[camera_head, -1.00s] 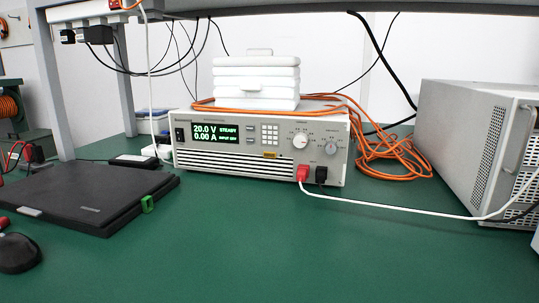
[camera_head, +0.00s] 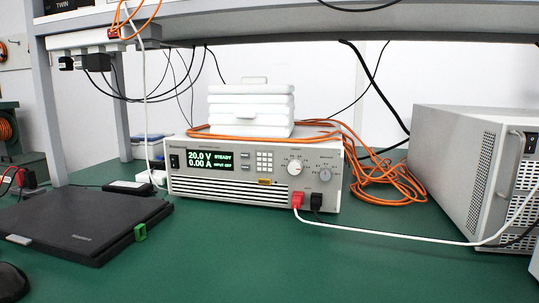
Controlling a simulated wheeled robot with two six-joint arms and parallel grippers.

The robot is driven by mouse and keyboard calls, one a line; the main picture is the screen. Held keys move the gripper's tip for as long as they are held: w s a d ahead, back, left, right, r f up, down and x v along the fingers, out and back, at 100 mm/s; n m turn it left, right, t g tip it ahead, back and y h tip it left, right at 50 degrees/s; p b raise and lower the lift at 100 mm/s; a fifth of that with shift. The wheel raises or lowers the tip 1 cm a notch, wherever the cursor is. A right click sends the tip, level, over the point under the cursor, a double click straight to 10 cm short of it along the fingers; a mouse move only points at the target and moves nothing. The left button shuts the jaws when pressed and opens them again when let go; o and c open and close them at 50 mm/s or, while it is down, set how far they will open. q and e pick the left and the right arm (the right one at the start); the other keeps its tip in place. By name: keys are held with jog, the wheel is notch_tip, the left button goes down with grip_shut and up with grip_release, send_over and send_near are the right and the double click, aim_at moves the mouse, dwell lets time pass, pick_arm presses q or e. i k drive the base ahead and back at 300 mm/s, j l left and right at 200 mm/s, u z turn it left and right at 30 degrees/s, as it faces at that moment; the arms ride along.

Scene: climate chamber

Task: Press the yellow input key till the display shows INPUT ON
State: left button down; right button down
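The bench instrument (camera_head: 230,190) stands on the green bench in the middle of the head view. Its green-lit display (camera_head: 211,160) reads 20.0 V, STEADY, 0.00 A, and a small input line that looks like INPUT OFF. The yellow input key (camera_head: 265,182) is a small bar low on the front panel, below the keypad (camera_head: 265,161). Nothing covers the key or the display. Neither of my grippers is in view.
White boxes (camera_head: 250,110) and a coiled orange cable (camera_head: 385,180) lie on and beside the instrument. Red (camera_head: 297,200) and black (camera_head: 317,203) plugs stick out of its front. A closed laptop (camera_head: 75,225) lies left, a grey unit (camera_head: 465,170) stands right.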

aim_at(261, 181)
jog(key=k, duration=1.5)
